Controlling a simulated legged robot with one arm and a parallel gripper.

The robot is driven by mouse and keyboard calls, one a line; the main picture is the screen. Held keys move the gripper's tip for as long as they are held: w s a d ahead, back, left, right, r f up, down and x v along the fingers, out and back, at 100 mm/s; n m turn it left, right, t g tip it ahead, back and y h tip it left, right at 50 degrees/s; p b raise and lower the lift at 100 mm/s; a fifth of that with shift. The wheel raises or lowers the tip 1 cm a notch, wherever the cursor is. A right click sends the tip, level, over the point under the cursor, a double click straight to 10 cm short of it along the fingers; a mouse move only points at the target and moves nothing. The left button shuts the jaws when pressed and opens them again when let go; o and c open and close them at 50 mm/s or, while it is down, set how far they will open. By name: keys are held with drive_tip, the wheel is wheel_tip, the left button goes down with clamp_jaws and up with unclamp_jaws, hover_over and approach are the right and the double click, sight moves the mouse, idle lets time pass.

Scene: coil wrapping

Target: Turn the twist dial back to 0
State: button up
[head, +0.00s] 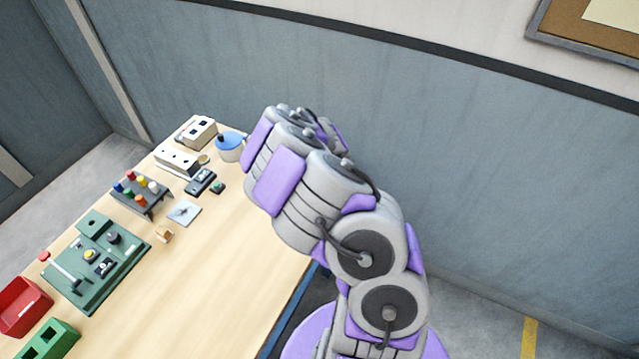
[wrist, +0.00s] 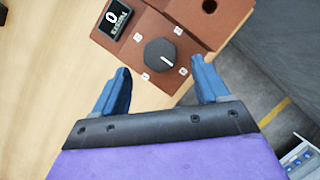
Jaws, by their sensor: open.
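In the wrist view, a black dial (wrist: 160,53) with a white pointer line is mounted on a reddish-brown panel (wrist: 193,18). The pointer is angled toward the lower right, and small white labels surround the dial. A small dark display (wrist: 115,17) on the panel shows a 0 with small lettering I cannot read surely. My gripper (wrist: 161,68) is open, its blue fingers apart on either side of the dial's near side, with nothing between them in hold. I cannot tell how high the fingers are above the panel. The dial and the gripper's fingers are not visible in the head view.
The panel has a round hole (wrist: 209,6). Grey floor lies beyond the table edge.

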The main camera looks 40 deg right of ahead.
drive_tip(key=p+v, duration=0.1)
drive_tip(key=v, duration=1.1)
drive_tip(key=shift+f, duration=0.1)
